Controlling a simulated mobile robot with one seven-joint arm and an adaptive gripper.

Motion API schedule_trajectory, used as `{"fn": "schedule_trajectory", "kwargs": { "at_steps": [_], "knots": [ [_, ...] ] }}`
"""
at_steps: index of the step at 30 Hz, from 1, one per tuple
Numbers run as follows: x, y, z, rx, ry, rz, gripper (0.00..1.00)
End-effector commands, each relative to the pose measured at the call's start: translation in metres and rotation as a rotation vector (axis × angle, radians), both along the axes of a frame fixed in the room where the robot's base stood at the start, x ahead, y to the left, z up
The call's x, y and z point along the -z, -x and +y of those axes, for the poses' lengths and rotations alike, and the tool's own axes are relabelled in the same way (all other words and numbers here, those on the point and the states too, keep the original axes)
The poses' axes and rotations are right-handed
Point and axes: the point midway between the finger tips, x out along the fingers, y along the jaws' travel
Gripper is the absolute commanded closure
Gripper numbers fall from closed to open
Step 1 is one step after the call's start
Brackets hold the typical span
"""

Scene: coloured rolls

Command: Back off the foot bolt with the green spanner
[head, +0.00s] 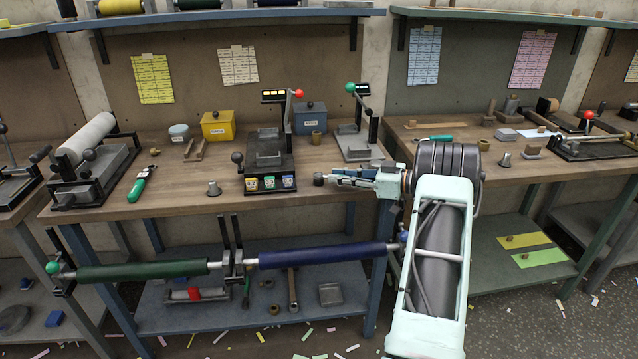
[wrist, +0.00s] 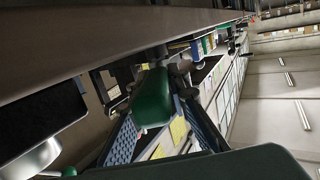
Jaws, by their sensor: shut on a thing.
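My gripper (head: 328,179) is low over the front of the middle bench, reaching left just right of the black press (head: 267,165). In the wrist view its two lattice-padded fingers (wrist: 158,128) close on a dark green piece. This looks like the handle of the green spanner (wrist: 152,98); its working end is not clear. In the head view the fingers hide most of it. A small dark round piece (head: 318,179) shows at the fingertips by the press's front right corner. I cannot make out the foot bolt or whether the spanner touches it.
A second press (head: 357,140) with a green knob stands close behind my gripper. Green and blue rollers (head: 325,254) hang along the bench front.

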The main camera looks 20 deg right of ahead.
Motion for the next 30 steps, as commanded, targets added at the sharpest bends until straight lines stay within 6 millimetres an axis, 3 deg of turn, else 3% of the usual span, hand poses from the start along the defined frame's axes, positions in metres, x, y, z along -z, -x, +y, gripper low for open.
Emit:
{"fn": "schedule_trajectory", "kwargs": {
  "at_steps": [30],
  "knots": [
    [-0.020, 0.000, 0.002, 0.011, -0.002, -0.001, 1.00]
  ]
}}
